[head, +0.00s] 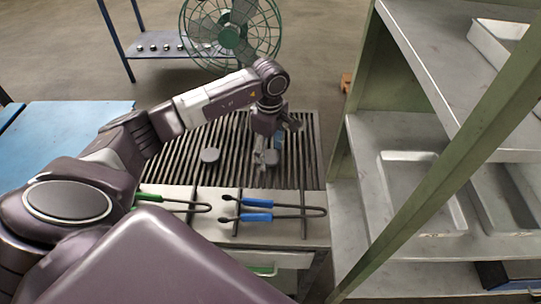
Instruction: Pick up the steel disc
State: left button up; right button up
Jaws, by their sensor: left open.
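A grey steel disc (209,155) lies flat on the slatted grate (180,150) of the bench. A second grey disc (271,157) lies further right on the same grate, partly hidden by my gripper. My left gripper (264,155) is open and points down at this second disc, its fingers close to the disc. I cannot tell whether they touch it. My right gripper is not in view.
Blue-handled tongs (258,217) and green-handled tongs (148,197) lie at the bench's front. A green fan (232,32) stands behind. A green-framed shelf with a metal tray (388,200) stands close on the right. A blue surface (65,135) is at left.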

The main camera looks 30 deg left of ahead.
pick_arm(q)
jog(key=c, duration=1.5)
jog(key=shift+c, duration=0.6)
jog(key=shift+r, duration=0.15)
